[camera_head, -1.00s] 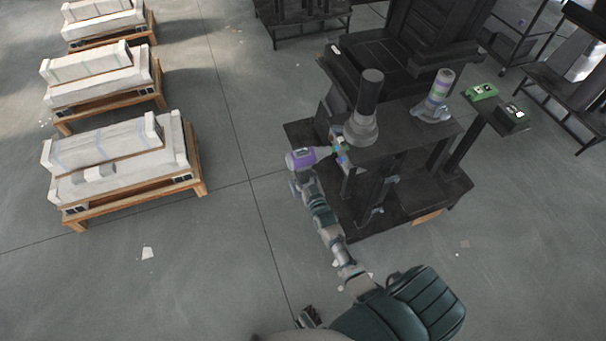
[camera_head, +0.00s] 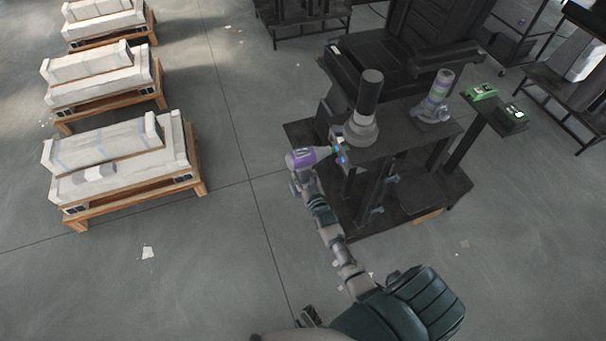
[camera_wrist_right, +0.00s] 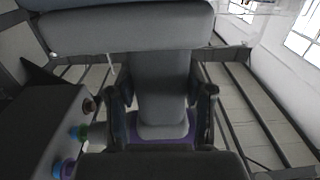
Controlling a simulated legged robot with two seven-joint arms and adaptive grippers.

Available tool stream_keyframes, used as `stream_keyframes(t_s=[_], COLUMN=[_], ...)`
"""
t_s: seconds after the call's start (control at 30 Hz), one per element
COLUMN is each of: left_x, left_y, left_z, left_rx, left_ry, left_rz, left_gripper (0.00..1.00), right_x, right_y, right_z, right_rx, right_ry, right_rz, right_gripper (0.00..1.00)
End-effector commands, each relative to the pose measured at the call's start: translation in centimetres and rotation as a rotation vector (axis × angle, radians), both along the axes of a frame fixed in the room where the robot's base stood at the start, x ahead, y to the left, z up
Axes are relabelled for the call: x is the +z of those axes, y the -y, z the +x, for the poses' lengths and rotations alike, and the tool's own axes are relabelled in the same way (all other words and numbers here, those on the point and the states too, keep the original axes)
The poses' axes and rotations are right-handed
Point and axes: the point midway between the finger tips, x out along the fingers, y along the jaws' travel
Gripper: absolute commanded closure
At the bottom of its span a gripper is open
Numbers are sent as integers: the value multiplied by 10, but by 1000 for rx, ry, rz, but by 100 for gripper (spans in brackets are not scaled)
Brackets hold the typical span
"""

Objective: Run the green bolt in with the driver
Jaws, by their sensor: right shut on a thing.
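The purple and grey driver (camera_head: 305,157) is at the left side of the dark workstand, its nose pointing right toward a small row of coloured bolts. My right gripper (camera_wrist_right: 163,108) is shut on the driver's grey grip, with one finger on each side. In the right wrist view, the green bolt (camera_wrist_right: 80,132) stands out from a dark panel at the left. A blue bolt (camera_wrist_right: 62,168) is nearer and a brownish one (camera_wrist_right: 88,105) farther along. I cannot tell whether the driver's bit touches the green bolt. A dark part at the head view's bottom edge may be my left gripper (camera_head: 309,315).
The dark workstand (camera_head: 400,140) carries a grey-based black column (camera_head: 370,95) and a banded column (camera_head: 438,90). Green and black devices (camera_head: 482,92) sit on a side shelf. Pallets with white blocks (camera_head: 115,160) stand left. Open floor lies between.

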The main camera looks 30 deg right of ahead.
Motion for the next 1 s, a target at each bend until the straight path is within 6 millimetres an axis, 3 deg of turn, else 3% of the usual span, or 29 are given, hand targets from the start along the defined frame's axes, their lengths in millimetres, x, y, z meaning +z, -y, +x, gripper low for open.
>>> stream_keyframes(t_s=[1.0], left_x=[0], left_y=[0], left_z=[0], left_rx=[0], left_ry=[0], left_rz=[0], left_gripper=[10], right_x=[3], right_y=[10], right_z=[-1], right_rx=[0], right_ry=[8], right_rz=[-3], right_gripper=[100])
